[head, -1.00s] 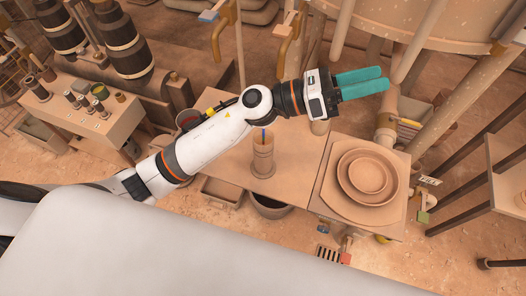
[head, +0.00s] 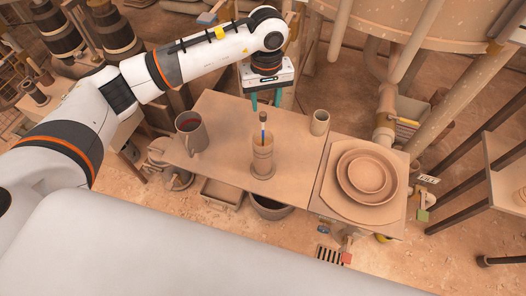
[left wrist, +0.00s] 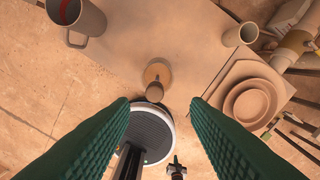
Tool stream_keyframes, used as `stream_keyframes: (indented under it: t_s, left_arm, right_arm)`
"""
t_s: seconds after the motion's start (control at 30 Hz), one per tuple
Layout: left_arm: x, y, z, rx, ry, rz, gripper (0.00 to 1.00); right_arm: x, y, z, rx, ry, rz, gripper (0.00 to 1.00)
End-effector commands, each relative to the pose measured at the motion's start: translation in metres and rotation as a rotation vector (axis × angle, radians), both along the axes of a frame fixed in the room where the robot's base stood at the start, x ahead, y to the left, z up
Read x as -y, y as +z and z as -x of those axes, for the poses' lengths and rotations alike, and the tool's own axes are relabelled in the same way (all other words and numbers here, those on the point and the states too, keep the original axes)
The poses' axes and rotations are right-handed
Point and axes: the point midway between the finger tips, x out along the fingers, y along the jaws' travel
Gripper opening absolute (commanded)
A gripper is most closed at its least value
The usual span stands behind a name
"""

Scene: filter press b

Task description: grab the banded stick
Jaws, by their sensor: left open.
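In the left wrist view the holder (left wrist: 156,78) shows from above, between and beyond the fingers; I cannot make out the stick there. My left gripper (head: 266,98) points down with its teal fingers apart, above and behind the stick in the head view. Its fingers also show in the left wrist view (left wrist: 160,115), with nothing held between them. My right gripper is not in view.
A mug (head: 191,132) stands left of the holder and a small cup (head: 320,122) to its right. Stacked round dishes (head: 367,176) sit on a square board at the right. The tabletop (head: 222,165) around the holder is otherwise clear. Pipes (head: 386,110) rise behind the right side.

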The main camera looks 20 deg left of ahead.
Motion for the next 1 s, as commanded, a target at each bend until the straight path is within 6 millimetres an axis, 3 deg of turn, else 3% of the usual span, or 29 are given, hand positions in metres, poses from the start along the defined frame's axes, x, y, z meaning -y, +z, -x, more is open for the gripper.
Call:
stream_keyframes:
  t_s: [0.1,0.43,0.7,1.0]
  left_arm:
    - [0.0,-0.02,0.001,-0.004,0.002,0.0,0.43]
    - [-0.002,-0.049,0.002,-0.004,0.003,0.003,0.43]
    - [-0.006,-0.086,0.002,-0.002,0.003,0.005,0.43]
    - [-0.006,-0.091,0.002,0.0,0.001,0.004,0.39]
  right_arm:
    - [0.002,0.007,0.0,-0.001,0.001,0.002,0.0]
    - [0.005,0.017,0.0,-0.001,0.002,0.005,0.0]
    - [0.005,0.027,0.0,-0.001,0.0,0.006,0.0]
    - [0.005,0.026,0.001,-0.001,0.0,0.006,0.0]
